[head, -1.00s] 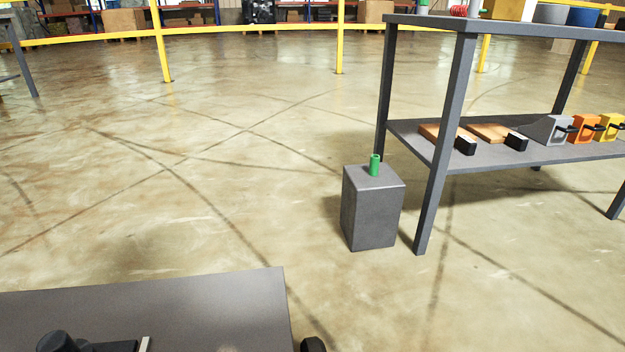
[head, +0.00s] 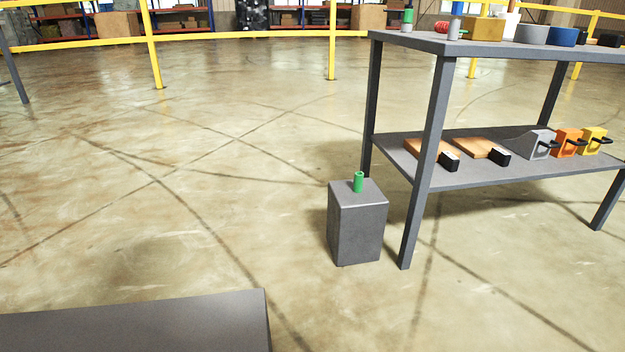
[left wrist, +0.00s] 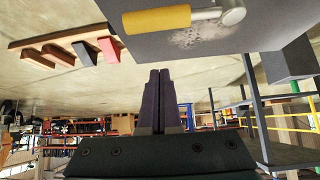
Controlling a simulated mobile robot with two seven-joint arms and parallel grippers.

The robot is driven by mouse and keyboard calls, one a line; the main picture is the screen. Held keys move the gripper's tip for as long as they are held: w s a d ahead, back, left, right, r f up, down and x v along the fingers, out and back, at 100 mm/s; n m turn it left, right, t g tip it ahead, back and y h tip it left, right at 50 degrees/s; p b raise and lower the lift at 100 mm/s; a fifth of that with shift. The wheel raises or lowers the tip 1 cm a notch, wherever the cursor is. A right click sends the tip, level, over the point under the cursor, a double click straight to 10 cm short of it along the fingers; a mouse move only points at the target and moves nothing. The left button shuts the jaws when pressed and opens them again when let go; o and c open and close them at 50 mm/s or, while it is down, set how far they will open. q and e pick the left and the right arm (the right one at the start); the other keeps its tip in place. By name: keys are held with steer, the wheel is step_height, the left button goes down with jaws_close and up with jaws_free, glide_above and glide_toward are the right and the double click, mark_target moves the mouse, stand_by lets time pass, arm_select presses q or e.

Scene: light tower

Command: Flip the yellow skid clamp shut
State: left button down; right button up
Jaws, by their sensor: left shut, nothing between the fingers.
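In the left wrist view a yellow cylindrical part (left wrist: 157,20) with a metal rod and round metal end lies against a grey surface (left wrist: 165,45) at the top. I cannot tell whether it is the skid clamp or whether it is open or shut. My left gripper (left wrist: 160,73) is shut and empty, its dark fingers together and apart from the yellow part. In the head view a yellow block with a black handle (head: 593,138) sits on the lower shelf at the far right. Neither gripper shows in the head view.
A grey rack (head: 470,172) stands at right, with orange (head: 567,141) and grey (head: 533,145) handled blocks on its lower shelf. A dark box (head: 357,228) with a green cylinder (head: 358,183) stands beside it. A grey tabletop (head: 130,325) fills the lower left. The middle floor is clear.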

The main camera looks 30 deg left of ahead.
arm_select(q)
steer(key=v, duration=0.2)
steer(key=p+v, duration=0.1)
steer(key=v, duration=0.2)
steer(key=shift+s+a+p, duration=0.3)
steer(key=shift+s, duration=0.25)
